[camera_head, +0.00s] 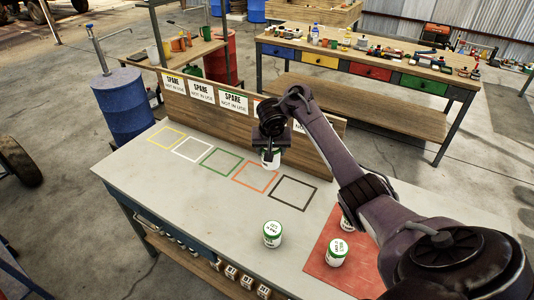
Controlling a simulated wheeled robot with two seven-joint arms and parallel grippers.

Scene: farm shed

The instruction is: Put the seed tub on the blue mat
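My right gripper (271,146) is over the back of the grey-white table (190,205), by the wooden backboard. It is shut on a small white tub (270,159) with a green rim, which hangs upright below it. A similar tub (272,234) stands alone at the table's front. Another tub (337,253) stands on a red mat (325,274); one more (346,224) is partly hidden behind my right arm. The labels are too small to tell which is the seed tub. I see no blue mat. My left gripper is out of view.
Coloured outlines, from yellow (167,138) to black (293,192), run along the table's back half. The backboard (215,112) with "SPARE NOT IN USE" signs rises behind them. The outlined squares and the table's left front are clear.

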